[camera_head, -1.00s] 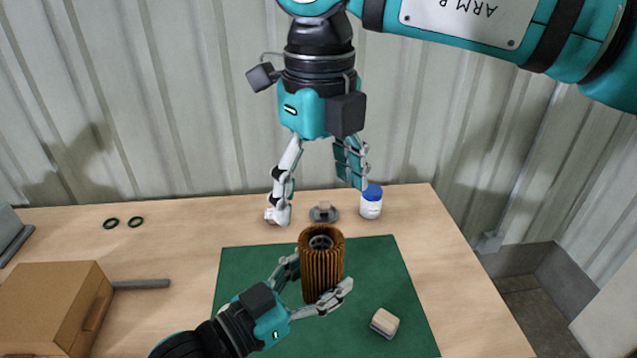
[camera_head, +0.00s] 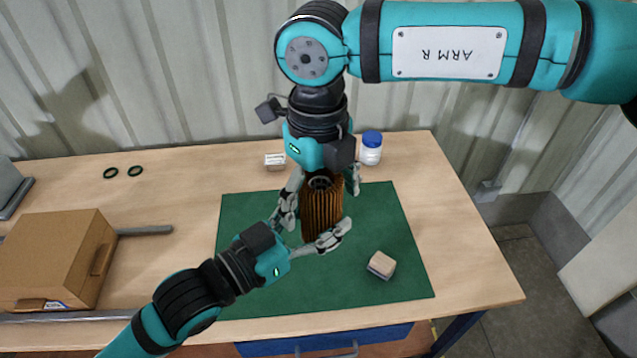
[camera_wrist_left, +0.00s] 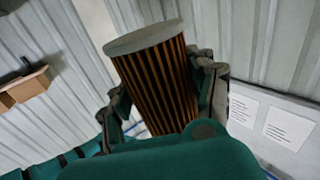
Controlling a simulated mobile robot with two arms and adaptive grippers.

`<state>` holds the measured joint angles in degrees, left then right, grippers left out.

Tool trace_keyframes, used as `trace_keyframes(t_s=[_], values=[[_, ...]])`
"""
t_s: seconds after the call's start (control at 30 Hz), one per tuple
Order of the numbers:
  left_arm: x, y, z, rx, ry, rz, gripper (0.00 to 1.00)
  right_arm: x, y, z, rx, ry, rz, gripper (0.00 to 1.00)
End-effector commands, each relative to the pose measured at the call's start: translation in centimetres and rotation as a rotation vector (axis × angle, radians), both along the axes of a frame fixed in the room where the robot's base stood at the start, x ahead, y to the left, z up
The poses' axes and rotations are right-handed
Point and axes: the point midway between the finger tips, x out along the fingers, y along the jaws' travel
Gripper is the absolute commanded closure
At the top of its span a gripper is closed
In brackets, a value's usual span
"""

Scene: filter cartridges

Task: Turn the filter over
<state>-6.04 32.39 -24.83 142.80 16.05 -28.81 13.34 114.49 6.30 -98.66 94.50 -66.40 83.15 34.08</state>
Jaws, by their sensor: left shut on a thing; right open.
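The filter (camera_head: 322,210) is a brown pleated cylinder, upright over the green mat, with a dark ring at its upper end. In the left wrist view the filter (camera_wrist_left: 155,80) shows a plain grey end cap. My left gripper (camera_head: 312,228) is shut on the filter's lower part, fingers on both sides. My right gripper (camera_head: 322,192) points down from above, open, with its fingers either side of the filter's upper part. I cannot tell whether they touch it, or whether the filter's lower end rests on the mat.
The green mat (camera_head: 395,225) carries a small wooden block (camera_head: 381,264). A white bottle with a blue cap (camera_head: 371,150) and a small pale block (camera_head: 275,161) stand behind. Two dark green rings (camera_head: 111,173) lie back left. A cardboard box (camera_head: 50,250) and a grey rod (camera_head: 145,231) are left.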

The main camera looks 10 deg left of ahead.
Motion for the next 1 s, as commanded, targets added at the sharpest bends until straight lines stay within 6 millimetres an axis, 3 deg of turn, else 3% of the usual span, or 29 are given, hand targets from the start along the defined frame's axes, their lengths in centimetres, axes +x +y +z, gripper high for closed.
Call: trace_keyframes(t_s=[0.17,0.63,0.67,0.87,1.0], values=[[0.0,0.0,0.03,-0.001,-0.001,0.0,0.77,-0.01,0.01,0.0,0.0,0.0,0.0,0.14],[0.01,-0.01,0.02,0.0,0.0,0.0,0.77,-0.13,0.11,0.03,0.002,0.002,0.003,0.75],[0.01,-0.01,0.02,0.0,0.0,0.0,0.42,-0.14,0.13,0.04,0.002,0.002,0.003,0.75],[0.01,-0.01,0.01,0.0,0.0,0.0,0.16,-0.09,0.08,0.05,0.001,0.002,0.002,0.75],[0.01,-0.01,0.01,0.0,0.0,0.0,0.14,-0.04,0.05,0.05,0.001,0.001,0.001,0.75]])
